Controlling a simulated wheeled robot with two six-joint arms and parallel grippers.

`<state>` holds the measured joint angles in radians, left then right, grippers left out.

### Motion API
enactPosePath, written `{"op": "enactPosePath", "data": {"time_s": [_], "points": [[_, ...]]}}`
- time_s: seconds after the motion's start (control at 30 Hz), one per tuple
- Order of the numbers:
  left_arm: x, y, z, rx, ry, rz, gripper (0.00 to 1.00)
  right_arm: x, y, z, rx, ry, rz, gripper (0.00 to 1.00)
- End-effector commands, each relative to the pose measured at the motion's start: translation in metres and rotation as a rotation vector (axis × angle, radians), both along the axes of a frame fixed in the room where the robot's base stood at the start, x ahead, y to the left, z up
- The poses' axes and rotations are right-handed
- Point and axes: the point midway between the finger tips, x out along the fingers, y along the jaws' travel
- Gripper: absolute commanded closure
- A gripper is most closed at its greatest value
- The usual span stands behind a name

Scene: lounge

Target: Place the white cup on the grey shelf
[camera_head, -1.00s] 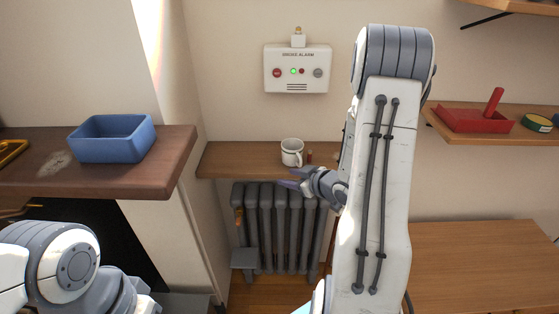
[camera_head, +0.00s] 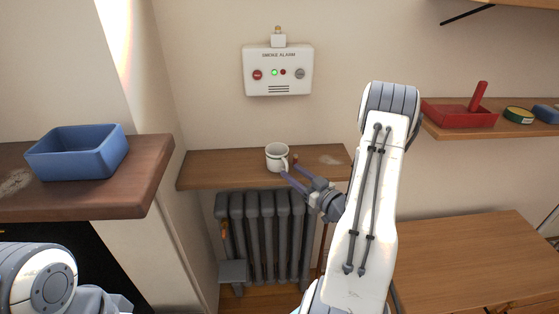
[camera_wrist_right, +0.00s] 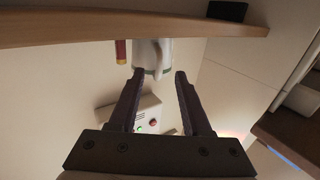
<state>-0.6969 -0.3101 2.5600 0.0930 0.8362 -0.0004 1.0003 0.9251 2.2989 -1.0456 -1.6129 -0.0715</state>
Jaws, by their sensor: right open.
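The white cup (camera_head: 276,158) stands upright on a brown wooden wall shelf (camera_head: 220,170) above the radiator. Its handle is on the right side in the head view. My right gripper (camera_head: 291,174) is open, with its fingertips close to the cup's handle side. In the right wrist view, the picture is upside down and the cup (camera_wrist_right: 150,58) shows just beyond the open, empty right gripper (camera_wrist_right: 159,76). I cannot tell whether a finger touches it. I cannot clearly make out a grey shelf. My left gripper is out of view.
A small red cylinder (camera_wrist_right: 121,51) stands beside the cup. A grey radiator (camera_head: 265,235) is below the shelf. A blue bin (camera_head: 78,152) sits on the dark wooden ledge at left. A red tray (camera_head: 458,112) is on the right shelf.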

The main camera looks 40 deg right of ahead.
Motion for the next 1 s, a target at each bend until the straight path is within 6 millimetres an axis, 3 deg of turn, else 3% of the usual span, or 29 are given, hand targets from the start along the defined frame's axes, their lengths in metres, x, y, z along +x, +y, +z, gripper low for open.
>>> {"op": "enactPosePath", "data": {"time_s": [0.2, 0.5, 0.63, 1.0], "points": [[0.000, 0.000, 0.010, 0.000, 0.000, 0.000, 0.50, 0.030, 0.001, 0.001, -0.001, 0.000, 0.001, 0.52], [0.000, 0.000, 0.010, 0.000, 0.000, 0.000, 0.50, 0.034, -0.001, -0.001, 0.001, 0.001, -0.004, 0.52], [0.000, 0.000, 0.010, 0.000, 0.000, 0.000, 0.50, 0.034, -0.001, -0.001, 0.000, 0.001, -0.005, 1.00], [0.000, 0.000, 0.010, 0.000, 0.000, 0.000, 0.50, 0.034, -0.002, 0.000, 0.000, 0.000, -0.006, 1.00]]}}
